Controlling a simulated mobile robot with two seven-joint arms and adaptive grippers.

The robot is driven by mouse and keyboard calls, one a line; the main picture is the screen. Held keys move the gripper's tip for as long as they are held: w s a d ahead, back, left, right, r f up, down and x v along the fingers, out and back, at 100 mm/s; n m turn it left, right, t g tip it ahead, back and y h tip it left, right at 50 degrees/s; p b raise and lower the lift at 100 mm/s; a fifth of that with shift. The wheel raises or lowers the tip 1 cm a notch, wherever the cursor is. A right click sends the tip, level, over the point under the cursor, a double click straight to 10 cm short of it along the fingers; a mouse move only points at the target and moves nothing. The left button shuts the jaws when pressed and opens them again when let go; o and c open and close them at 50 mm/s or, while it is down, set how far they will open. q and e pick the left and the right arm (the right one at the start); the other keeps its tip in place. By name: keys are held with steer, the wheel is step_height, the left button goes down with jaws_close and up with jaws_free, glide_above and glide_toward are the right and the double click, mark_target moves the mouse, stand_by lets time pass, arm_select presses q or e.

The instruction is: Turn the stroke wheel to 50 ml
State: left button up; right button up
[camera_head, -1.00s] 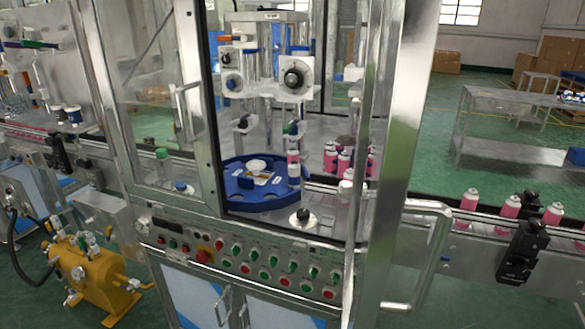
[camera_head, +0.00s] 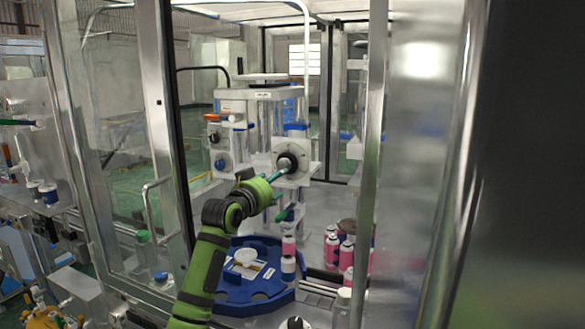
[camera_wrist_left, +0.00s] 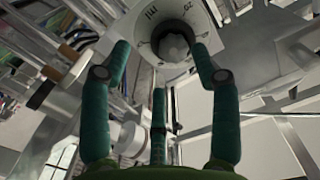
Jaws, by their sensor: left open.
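The stroke wheel is a dark round knob (camera_head: 288,162) on a pale square plate, in the middle of the head view. In the left wrist view the knob (camera_wrist_left: 173,46) sits inside a pale ring dial (camera_wrist_left: 150,18) with marks; "70" seems legible, the rest is too small to read. My left gripper (camera_head: 280,173) reaches up to the knob from below left. In the wrist view its green fingers (camera_wrist_left: 160,70) are spread apart on either side of and below the knob; I cannot tell whether they touch it. My right gripper is not in view.
A second, blue knob (camera_head: 221,163) sits left of the wheel. Metal door posts (camera_head: 372,150) frame the opening.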

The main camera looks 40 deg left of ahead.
mark_target(283, 167)
arm_select(q)
steer(key=w+p, duration=0.1)
steer(key=w+a+r+p, duration=0.1)
steer(key=w+r+p, duration=0.1)
steer(key=shift+w+a, duration=0.3)
steer(key=shift+w, duration=0.1)
steer(key=shift+w+a+p, duration=0.2)
steer(key=shift+w+p, duration=0.25)
steer(key=shift+w, duration=0.25)
steer(key=shift+c, duration=0.8)
steer(key=shift+f, duration=0.1)
steer(key=c, duration=1)
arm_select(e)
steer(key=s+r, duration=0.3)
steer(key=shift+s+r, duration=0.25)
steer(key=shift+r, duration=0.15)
